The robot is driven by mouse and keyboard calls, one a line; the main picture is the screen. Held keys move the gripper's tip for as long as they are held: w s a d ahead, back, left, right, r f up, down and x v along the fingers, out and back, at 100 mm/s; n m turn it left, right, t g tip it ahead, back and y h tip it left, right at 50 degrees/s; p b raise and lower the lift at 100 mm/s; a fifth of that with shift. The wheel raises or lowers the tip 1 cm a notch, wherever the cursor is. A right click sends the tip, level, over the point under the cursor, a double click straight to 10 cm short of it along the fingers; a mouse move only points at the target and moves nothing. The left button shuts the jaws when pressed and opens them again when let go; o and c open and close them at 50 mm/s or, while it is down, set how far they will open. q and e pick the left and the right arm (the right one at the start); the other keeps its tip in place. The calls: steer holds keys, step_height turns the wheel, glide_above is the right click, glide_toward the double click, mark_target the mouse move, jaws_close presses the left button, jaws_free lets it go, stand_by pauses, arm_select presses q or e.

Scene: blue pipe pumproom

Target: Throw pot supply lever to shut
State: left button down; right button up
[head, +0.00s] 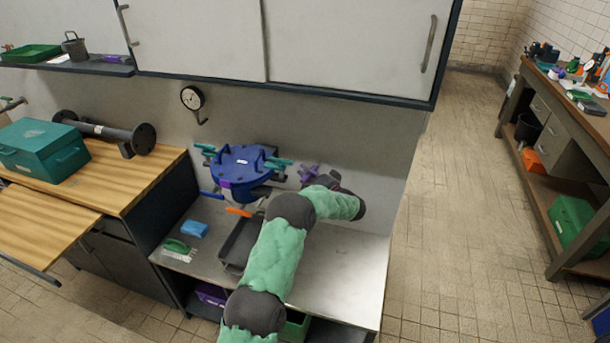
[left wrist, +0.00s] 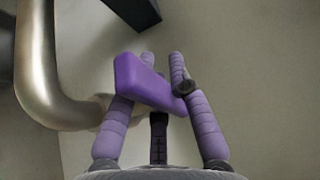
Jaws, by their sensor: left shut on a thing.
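The blue round pot (head: 240,165) with teal clamps stands at the back of the steel bench. My left arm reaches across the bench, and my left gripper (head: 310,173) is by the back wall, right of the pot. In the left wrist view, my left gripper (left wrist: 163,60) is shut on a purple lever handle (left wrist: 143,82), which lies slanted across its fingers. One fingertip is partly hidden behind the handle. The lever's pivot cannot be made out. In the head view the handle is hard to tell from the purple fingers. My right gripper is not in view.
A bent metal pipe (left wrist: 38,75) runs close left of the gripper in the left wrist view. A dark tray (head: 236,243), a blue block (head: 194,229) and a green brush (head: 177,246) lie on the bench. A white cupboard (head: 345,45) overhangs it. The bench's right part is clear.

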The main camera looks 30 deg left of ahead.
arm_select(q)
steer(key=m+t+h+b, duration=0.1)
steer(key=t+b, duration=0.1)
steer(key=m+t+h+b, duration=0.1)
steer(key=m+t+b, duration=0.1)
steer(key=m+t+h+b, duration=0.1)
steer(key=b, duration=0.1)
steer(key=shift+w+d+f+t+h, duration=0.2)
steer(key=shift+w+d+t+h, duration=0.1)
steer(key=shift+w+d+t, duration=0.1)
steer(key=shift+d+r+m+t+h+b, duration=0.1)
steer(key=shift+r+m+t+h+b, duration=0.05)
steer(key=shift+m+t+h+b, duration=0.6)
steer(key=c, duration=1.4)
jaws_free()
steer(key=shift+o, duration=1.3)
steer(key=shift+w+d, duration=0.15)
steer(key=v, duration=1.2)
